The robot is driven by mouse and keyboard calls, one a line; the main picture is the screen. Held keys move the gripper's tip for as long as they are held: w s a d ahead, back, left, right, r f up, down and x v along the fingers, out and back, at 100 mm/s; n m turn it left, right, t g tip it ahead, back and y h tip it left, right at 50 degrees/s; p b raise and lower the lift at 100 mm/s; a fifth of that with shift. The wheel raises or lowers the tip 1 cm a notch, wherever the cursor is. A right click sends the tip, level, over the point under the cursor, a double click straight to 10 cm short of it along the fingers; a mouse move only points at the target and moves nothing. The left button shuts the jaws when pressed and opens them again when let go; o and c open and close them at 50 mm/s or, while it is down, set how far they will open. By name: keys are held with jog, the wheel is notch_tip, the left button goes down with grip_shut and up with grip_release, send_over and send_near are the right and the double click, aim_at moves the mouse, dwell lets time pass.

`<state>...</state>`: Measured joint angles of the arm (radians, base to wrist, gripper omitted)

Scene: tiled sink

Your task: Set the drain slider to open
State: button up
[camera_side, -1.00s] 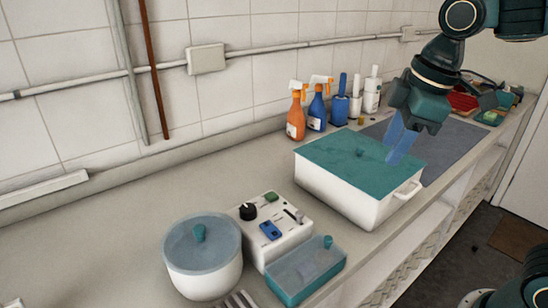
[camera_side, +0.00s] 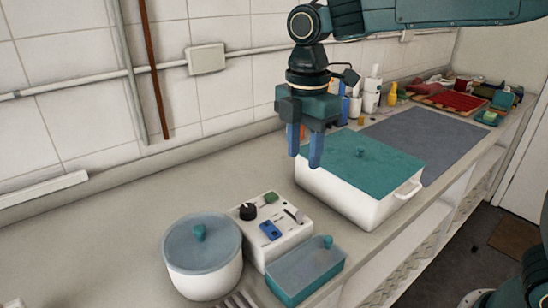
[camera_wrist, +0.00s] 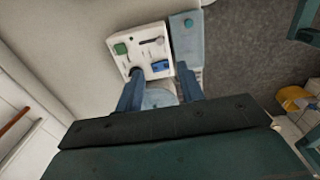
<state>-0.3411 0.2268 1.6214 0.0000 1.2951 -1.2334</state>
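My gripper (camera_side: 304,160) is open and empty, pointing down, above and behind the box. The wrist view shows the two fingers (camera_wrist: 160,70) apart, with the box ahead of them.
A large white container with a teal lid (camera_side: 355,158) stands to the right of the gripper. The round lidded pot (camera_side: 203,268) and the small teal box (camera_side: 305,280) flank the control box. Bare counter (camera_side: 110,225) lies to the left.

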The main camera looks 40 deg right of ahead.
aim_at(300, 213)
jog(key=shift+f, duration=0.15)
notch_tip(300, 213, down, 14)
jog(key=shift+r, duration=0.25)
dwell(0.5)
grip_shut()
